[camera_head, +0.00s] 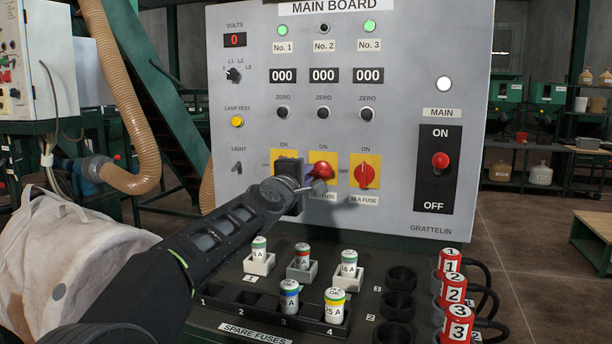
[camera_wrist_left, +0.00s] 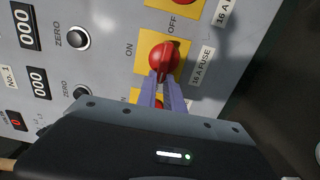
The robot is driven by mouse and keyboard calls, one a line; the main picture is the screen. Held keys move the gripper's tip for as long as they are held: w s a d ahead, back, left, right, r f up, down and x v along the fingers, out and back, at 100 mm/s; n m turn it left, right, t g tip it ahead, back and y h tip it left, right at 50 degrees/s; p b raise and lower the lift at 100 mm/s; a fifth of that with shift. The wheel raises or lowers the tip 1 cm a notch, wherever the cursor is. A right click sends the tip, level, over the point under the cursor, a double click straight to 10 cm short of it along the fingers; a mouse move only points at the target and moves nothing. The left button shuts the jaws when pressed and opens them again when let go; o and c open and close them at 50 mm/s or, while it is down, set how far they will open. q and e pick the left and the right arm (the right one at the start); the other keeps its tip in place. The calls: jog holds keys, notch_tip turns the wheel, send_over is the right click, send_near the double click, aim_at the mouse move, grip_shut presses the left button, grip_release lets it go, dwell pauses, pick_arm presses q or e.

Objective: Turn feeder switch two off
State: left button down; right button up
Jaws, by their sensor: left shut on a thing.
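Feeder switch two (camera_head: 322,170) is the red knob on the middle yellow plate, under No. 2. My left gripper (camera_head: 309,183) reaches it from the lower left and is shut on it. In the left wrist view the fingertips (camera_wrist_left: 163,80) close on the red knob (camera_wrist_left: 163,56). Its ridge appears to lie crosswise to the ON mark, not toward it. The No. 2 lamp (camera_head: 324,29) is dark. The No. 1 lamp (camera_head: 282,30) and No. 3 lamp (camera_head: 369,26) are green. My right gripper is not in view.
Feeder switch three (camera_head: 365,174) stands close on the right, its handle upright toward ON. Switch one is mostly hidden behind my left gripper. The main switch (camera_head: 440,160) is further right. Fuses in holders (camera_head: 259,262) and red plugs (camera_head: 452,290) sit below the board.

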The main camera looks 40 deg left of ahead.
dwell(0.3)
pick_arm(q)
jog(key=c, duration=1.5)
grip_release()
jog(key=shift+o, duration=0.2)
jog(key=v, duration=0.7)
jog(key=shift+s+d, duration=0.15)
jog(key=shift+s, duration=0.25)
